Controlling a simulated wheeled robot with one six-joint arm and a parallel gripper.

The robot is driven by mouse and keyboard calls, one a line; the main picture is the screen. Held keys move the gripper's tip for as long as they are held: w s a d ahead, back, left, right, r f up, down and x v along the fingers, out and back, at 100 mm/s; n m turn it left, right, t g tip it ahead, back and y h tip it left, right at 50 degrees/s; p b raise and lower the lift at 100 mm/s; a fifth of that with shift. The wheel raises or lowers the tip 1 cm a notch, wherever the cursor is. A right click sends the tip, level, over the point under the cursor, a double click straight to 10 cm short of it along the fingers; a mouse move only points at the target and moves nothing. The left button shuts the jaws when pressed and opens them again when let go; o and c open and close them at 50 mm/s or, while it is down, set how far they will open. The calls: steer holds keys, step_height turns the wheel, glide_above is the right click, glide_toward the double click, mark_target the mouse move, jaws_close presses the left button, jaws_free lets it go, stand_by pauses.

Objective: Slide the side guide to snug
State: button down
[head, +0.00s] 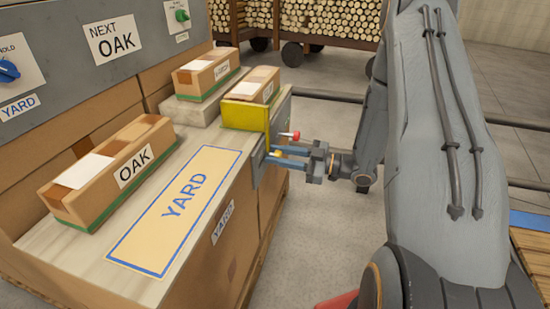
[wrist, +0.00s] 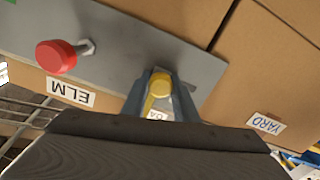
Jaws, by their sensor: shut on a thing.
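The yellow side guide (head: 244,117) stands at the far right end of the bench top, against the near end of a cardboard box (head: 262,84). I cannot tell whether a gap is left between them. A grey plate (head: 256,166) is on the bench side below the guide; it also shows in the wrist view (wrist: 120,55). My gripper (head: 274,159) is level beside this plate. In the wrist view its jaws are shut on a yellow knob (wrist: 159,83). A red knob (wrist: 56,57) sticks out of the same plate, outside the jaws.
A box marked OAK (head: 110,170) lies on the bench left of the YARD panel (head: 178,208). Another box (head: 207,73) sits on a raised block behind. A control panel (head: 90,52) with a blue knob stands at the left. Stacked logs are at the back. The floor right of the bench is open.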

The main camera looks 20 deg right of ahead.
steer(key=shift+w+d, duration=0.2)
steer(key=shift+w, duration=0.05)
steer(key=c, duration=1.4)
jaws_free()
steer(key=shift+d, duration=0.1)
steer(key=shift+c, duration=0.2)
steer(key=p+v, duration=0.2)
steer(key=v, duration=0.5)
steer(key=shift+s+d, duration=0.2)
